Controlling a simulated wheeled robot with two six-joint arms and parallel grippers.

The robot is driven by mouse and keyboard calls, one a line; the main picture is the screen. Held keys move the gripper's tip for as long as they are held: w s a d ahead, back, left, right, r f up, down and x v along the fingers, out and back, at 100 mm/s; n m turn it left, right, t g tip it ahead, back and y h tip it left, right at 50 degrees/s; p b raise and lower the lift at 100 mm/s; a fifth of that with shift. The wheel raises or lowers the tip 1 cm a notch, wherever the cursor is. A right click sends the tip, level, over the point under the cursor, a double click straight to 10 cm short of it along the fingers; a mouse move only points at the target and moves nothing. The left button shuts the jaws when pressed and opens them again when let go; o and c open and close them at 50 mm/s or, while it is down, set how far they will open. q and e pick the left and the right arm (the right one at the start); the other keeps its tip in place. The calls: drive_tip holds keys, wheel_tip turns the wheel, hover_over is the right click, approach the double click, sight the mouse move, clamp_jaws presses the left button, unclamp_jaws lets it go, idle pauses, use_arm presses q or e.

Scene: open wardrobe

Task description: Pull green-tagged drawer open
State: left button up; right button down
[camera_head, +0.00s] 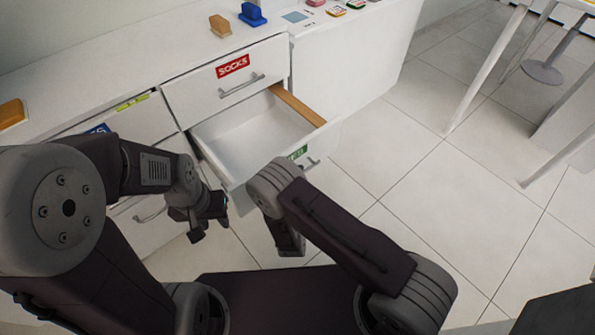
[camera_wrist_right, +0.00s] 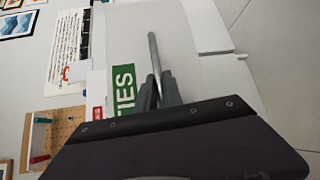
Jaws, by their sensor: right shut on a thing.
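The green-tagged drawer (camera_head: 240,133) is pulled well out of the white cabinet, and its empty white inside shows in the head view. Its green tag (camera_head: 298,152) is on the front, partly hidden by my right arm. In the right wrist view the tag (camera_wrist_right: 123,90) reads "IES", with the rest cut off. My right gripper (camera_wrist_right: 157,92) is shut on the drawer's metal handle (camera_wrist_right: 153,55), beside the tag. In the head view my right arm hides most of that grip. My left gripper (camera_head: 207,226) hangs empty left of the open drawer, with its fingers apart.
A shut drawer with a red SOCKS tag (camera_head: 233,66) is above the open one. Drawers with yellow (camera_head: 132,102) and blue tags are at left. A brown block (camera_head: 220,25) and a blue object (camera_head: 252,14) stand on the cabinet top.

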drive_tip(key=shift+d, duration=0.1)
drive_tip(key=c, duration=1.5)
unclamp_jaws()
drive_tip(key=shift+r, duration=0.1)
